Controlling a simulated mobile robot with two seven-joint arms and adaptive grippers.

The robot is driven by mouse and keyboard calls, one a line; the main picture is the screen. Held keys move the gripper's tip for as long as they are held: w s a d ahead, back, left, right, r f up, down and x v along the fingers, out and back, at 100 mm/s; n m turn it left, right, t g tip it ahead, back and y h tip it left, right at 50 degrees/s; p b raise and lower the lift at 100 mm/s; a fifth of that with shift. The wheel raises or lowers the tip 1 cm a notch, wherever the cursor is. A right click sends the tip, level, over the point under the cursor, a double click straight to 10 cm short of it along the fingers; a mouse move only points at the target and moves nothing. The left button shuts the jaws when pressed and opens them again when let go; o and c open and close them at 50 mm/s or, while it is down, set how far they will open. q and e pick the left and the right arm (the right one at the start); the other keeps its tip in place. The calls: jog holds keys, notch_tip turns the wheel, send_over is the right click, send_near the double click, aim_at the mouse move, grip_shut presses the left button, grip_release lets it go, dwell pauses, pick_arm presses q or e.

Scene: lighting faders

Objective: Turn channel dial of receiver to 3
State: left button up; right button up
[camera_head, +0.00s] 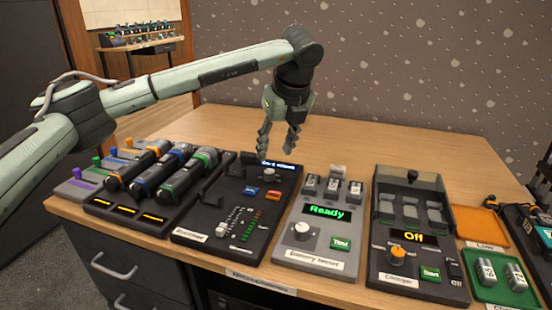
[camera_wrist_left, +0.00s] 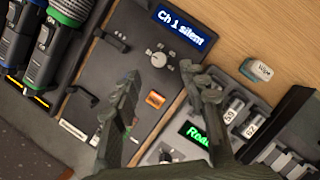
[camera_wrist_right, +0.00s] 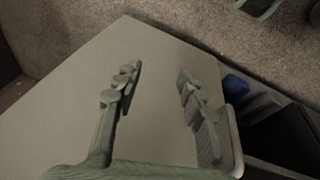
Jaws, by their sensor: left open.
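The receiver (camera_head: 209,216) is a dark panel on the desk with a lit display along its far edge. In the left wrist view its display (camera_wrist_left: 183,22) reads "Ch 1 silent". The channel dial (camera_wrist_left: 158,60) is a small round light-coloured knob with marks around it; it also shows in the head view (camera_head: 269,174), just below the display. My left gripper (camera_head: 279,151) is open and empty, pointing down above the far end of the receiver, apart from the dial. My right gripper (camera_wrist_right: 160,69) is open and empty, away from the desk devices.
Left of the receiver, several microphones lie in a dark tray (camera_head: 112,208). Right of it stand a grey battery tester (camera_head: 317,262) reading "Ready" and a dark charger (camera_head: 390,283) reading "Off". An orange tray (camera_head: 480,224) and a green tray (camera_head: 487,288) lie farther right.

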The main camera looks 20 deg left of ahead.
aim_at(269, 171)
pick_arm(q)
jog(key=x, duration=0.6)
jog(key=shift+s+a+p, duration=0.1)
jog(key=shift+s+p, duration=0.1)
jog(key=shift+p, duration=0.15)
jog(key=shift+w+a+f, duration=0.1)
jog(key=shift+w+f, duration=0.1)
jog(key=shift+f, duration=0.3)
pick_arm(e)
jog(key=shift+s+f, duration=0.25)
jog(key=shift+f, duration=0.3)
jog(key=shift+s+f, duration=0.2)
jog(key=shift+f, duration=0.35)
pick_arm(q)
jog(key=shift+c, duration=0.2)
grip_shut()
